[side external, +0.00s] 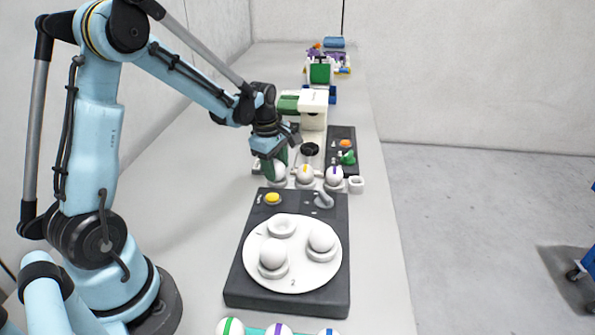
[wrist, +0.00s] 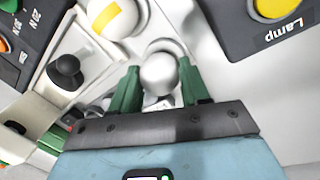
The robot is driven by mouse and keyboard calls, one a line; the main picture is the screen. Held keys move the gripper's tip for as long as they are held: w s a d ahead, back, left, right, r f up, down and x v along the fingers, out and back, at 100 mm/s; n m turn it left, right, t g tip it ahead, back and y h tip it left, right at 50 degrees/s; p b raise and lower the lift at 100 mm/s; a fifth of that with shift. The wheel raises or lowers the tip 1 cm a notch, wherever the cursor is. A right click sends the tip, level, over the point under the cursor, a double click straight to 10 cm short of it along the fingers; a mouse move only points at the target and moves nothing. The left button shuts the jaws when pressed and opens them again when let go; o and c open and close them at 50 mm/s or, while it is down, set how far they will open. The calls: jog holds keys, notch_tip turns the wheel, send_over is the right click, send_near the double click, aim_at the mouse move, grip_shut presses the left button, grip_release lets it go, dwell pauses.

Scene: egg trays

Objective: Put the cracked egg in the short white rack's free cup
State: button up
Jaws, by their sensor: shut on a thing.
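My gripper (wrist: 160,85) has its green fingers on either side of a plain white egg (wrist: 158,72). In the side external view this egg (side external: 278,172) is at the left end of a row with two striped eggs. A white ring, apparently a cup (wrist: 162,46), shows beside the egg in the wrist view; I cannot tell whether the egg rests in it. No crack is visible. The short white rack (side external: 320,186) holds the yellow-striped egg (side external: 305,173) and the purple-striped egg (side external: 333,175). A small empty white cup (side external: 356,184) is at the row's right end.
A dark box (side external: 238,290) with a yellow button (side external: 272,198) and small lever carries a white turntable (side external: 258,228). It has two white eggs and an empty cup (side external: 281,225). A teal rack (side external: 255,330) with striped eggs is in front. A green-and-white machine (side external: 313,108) stands behind.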

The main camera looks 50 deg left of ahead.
jog(key=shift+f, duration=0.35)
dwell(0.4)
jog(key=o, duration=0.7)
jog(key=shift+o, duration=0.2)
jog(key=shift+r, duration=0.1)
notch_tip(320, 180, up, 12)
jog(key=s, duration=0.2)
jog(key=shift+d, duration=0.2)
jog(key=shift+r, duration=1.05)
